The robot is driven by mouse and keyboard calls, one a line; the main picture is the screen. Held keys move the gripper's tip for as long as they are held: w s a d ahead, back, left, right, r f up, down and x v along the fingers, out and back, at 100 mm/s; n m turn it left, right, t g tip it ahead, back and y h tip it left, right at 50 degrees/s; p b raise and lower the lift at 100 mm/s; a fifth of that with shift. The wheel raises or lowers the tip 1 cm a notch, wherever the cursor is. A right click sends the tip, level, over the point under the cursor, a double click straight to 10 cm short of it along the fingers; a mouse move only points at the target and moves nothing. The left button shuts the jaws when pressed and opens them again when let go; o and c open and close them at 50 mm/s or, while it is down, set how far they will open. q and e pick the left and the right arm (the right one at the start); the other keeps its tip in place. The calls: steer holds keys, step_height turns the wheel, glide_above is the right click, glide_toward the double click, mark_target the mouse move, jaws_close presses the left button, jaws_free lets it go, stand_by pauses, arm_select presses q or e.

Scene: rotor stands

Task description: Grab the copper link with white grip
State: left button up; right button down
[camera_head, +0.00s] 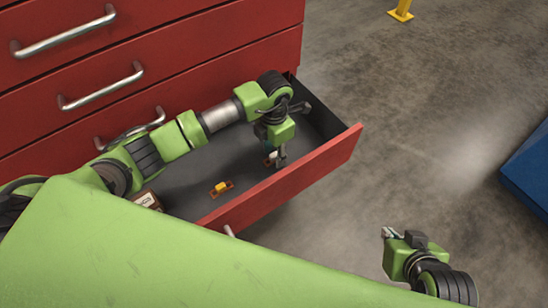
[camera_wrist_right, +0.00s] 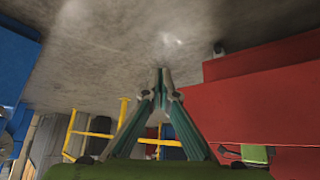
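The copper link with white grip (camera_head: 268,161) lies in the open red drawer, near its front right end. Only a small part of it shows beside my left gripper. My left gripper (camera_head: 281,161) points down into the drawer right at this link. Its fingers overlap each other in the head view, so I cannot tell whether they are open or shut, or whether they touch the link. My right gripper (camera_head: 387,232) is outside the drawer at the lower right. In the right wrist view its fingertips (camera_wrist_right: 160,72) meet with nothing between them.
A copper link with a yellow grip (camera_head: 221,188) lies mid-drawer. The drawer front (camera_head: 290,180) stands out from the red cabinet (camera_head: 200,50). A blue object (camera_head: 530,175) is at far right; the floor between is clear.

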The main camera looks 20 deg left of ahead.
arm_select(q)
jaws_close()
stand_by(0.3)
